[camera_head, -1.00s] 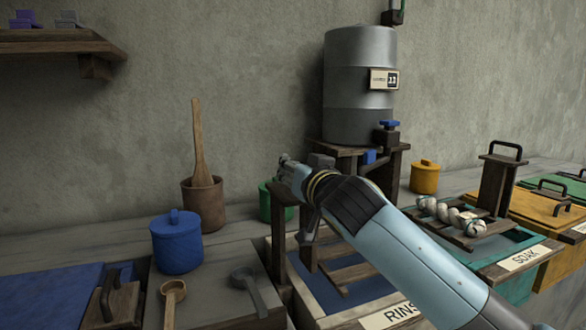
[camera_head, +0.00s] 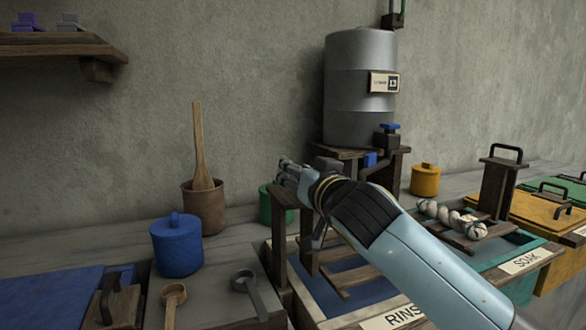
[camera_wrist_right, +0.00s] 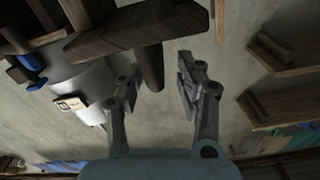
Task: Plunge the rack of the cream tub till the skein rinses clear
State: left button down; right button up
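The cream tub (camera_head: 391,322), with a label reading RINS, stands at bottom centre in the head view, partly hidden by my right arm. Its dark wooden rack (camera_head: 349,279) shows bare slats over dark blue liquid, with upright posts at its left. The pale twisted skein (camera_head: 452,218) lies on the rack of the teal SOAK tub (camera_head: 528,262) at right. My right gripper (camera_head: 289,172) is above the cream tub's posts. In the right wrist view the right gripper (camera_wrist_right: 158,82) is open, with a dark wooden bar (camera_wrist_right: 151,66) showing between its fingers, apart from them. My left gripper is out of view.
A metal tank (camera_head: 358,90) with a blue tap stands behind. A blue canister (camera_head: 176,246), a brown pot (camera_head: 205,208) with a wooden spoon, and two scoops sit left. A green canister (camera_head: 268,205) is close beside the gripper. A yellow canister (camera_head: 425,180) stands right.

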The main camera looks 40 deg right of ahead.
jog(key=v, duration=0.9)
jog(key=shift+s+a, duration=0.2)
jog(key=shift+s, duration=0.05)
jog(key=shift+r, duration=0.1)
